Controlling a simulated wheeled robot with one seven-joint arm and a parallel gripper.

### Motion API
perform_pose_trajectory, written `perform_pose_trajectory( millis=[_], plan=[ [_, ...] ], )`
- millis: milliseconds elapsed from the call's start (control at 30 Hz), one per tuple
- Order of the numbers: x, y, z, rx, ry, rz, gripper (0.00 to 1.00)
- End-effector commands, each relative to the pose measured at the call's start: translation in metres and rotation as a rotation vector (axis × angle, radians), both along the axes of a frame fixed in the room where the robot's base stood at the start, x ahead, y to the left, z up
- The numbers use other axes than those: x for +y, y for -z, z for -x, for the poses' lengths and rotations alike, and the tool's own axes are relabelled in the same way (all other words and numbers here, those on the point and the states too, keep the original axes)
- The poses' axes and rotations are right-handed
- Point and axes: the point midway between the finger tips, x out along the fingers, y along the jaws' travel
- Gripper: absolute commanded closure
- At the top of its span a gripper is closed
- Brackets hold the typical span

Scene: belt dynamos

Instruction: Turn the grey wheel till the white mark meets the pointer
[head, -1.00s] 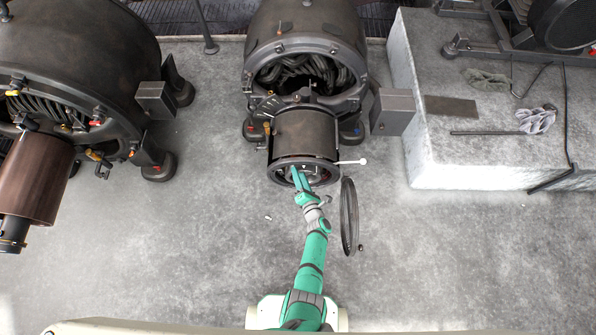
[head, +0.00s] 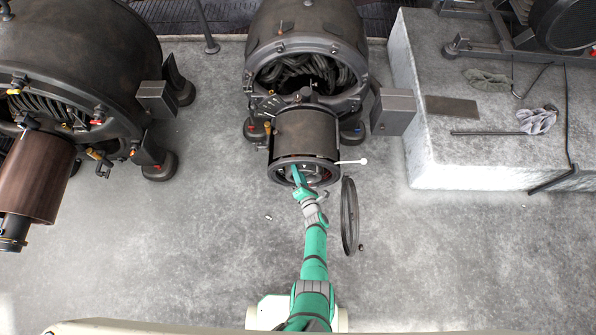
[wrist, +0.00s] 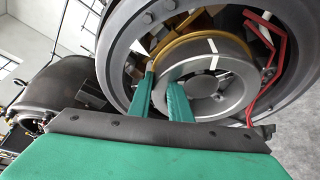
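The grey wheel (wrist: 238,82) sits inside the round end of the middle dynamo (head: 307,128), with a brass ring around it. A white mark (wrist: 213,62) crosses the wheel's rim near the top in the wrist view. Whether both fingers press on the rim, I cannot tell. In the head view my gripper (head: 296,172) reaches into the dynamo's open end, and the wheel is mostly hidden.
Red wires or rods (wrist: 268,60) run close to the wheel's right. A lever with a white knob (head: 362,161) sticks out right of the dynamo. A black belt loop (head: 349,216) stands on the floor beside my arm. Another dynamo (head: 75,70) stands left; a pale block (head: 480,160) right.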

Motion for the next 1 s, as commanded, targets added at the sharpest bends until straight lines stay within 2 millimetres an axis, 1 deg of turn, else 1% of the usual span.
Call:
perform_pose_trajectory(
  millis=[167,333,467,733,767,800,833,1000],
  plan=[
    [-0.0027,-0.0026,-0.0021,-0.007,0.003,0.004,1.00],
    [0.0036,-0.0014,-0.0028,-0.009,0.004,0.080,1.00],
    [0.0041,-0.0005,-0.0036,-0.010,0.005,0.129,1.00],
    [0.0028,-0.0019,-0.0057,-0.012,0.006,0.136,1.00],
    [0.0027,-0.0021,-0.0059,-0.012,0.006,0.136,0.76],
    [0.0026,-0.0024,-0.0061,-0.012,0.006,0.136,0.66],
    [0.0029,-0.0023,-0.0060,-0.012,0.006,0.136,0.64],
    [0.0052,-0.0006,-0.0041,-0.009,0.003,0.134,0.64]
  ],
)
